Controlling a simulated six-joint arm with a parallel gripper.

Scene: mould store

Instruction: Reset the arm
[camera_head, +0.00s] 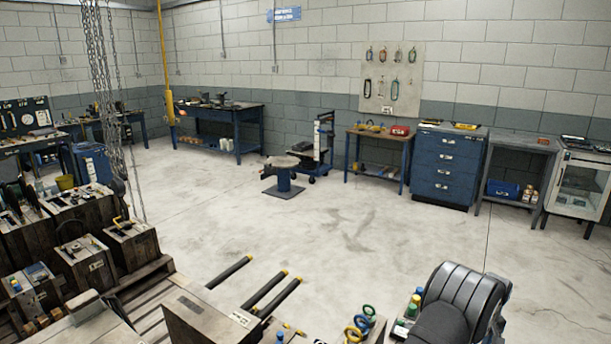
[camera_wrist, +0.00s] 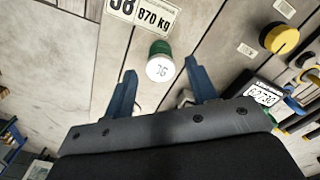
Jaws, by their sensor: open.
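My gripper (camera_wrist: 160,72) shows in the wrist view with its two blue fingers apart. A small green piece with a white, marked end (camera_wrist: 160,67) appears between and just beyond the fingertips. I see a gap on both sides of it, and cannot tell its distance from them. My dark, rounded arm (camera_head: 462,298) is at the lower right of the head view. The gripper cannot be made out there.
Chains (camera_head: 97,60) hang over wooden-sided blocks (camera_head: 132,243) at left.

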